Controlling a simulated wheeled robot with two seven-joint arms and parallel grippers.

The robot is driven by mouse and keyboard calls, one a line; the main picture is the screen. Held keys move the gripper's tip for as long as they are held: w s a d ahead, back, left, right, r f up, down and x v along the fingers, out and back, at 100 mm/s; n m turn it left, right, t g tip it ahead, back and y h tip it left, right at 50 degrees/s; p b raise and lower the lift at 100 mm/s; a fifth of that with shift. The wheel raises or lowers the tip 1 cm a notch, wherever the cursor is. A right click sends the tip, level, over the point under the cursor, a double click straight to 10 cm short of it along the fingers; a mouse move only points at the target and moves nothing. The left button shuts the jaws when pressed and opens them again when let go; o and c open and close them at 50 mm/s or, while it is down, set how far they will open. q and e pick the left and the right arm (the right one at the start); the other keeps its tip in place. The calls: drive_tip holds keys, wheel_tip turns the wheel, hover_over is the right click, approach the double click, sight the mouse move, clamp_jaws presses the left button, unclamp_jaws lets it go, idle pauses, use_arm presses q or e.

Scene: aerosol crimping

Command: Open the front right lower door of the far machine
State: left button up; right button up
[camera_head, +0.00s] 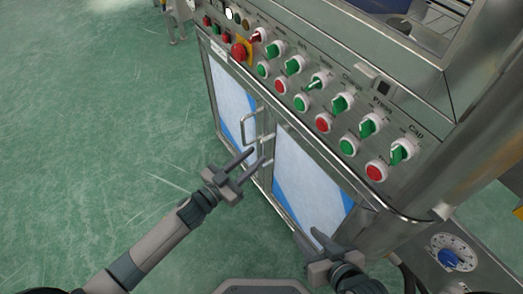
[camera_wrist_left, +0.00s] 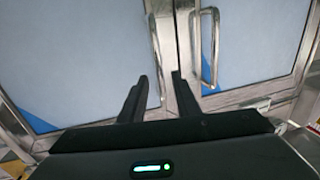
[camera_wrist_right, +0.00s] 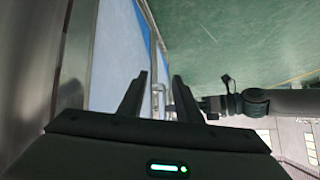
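The machine has two lower front doors with pale blue panels, the left door (camera_head: 231,98) and the right door (camera_head: 308,178). Metal bar handles stand near their shared seam; one handle (camera_head: 245,128) shows clearly, the other is partly behind my left gripper. My left gripper (camera_head: 258,157) is open and empty, close to the handles. The left wrist view shows two handles, a left one (camera_wrist_left: 155,45) and a right one (camera_wrist_left: 215,45); contact cannot be told. My right gripper (camera_head: 308,234) is open near the right door's lower right part. Its wrist view shows a door panel (camera_wrist_right: 116,50) edge-on.
A panel of red and green buttons and knobs (camera_head: 323,123) runs above the doors, with a metal rail (camera_head: 330,165) below it. A grey box with a blue dial (camera_head: 448,259) stands at the lower right. Green floor (camera_head: 100,120) is clear at the left.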

sight(262, 151)
use_arm(q)
drive_tip(key=shift+x, duration=2.15)
clamp_jaws()
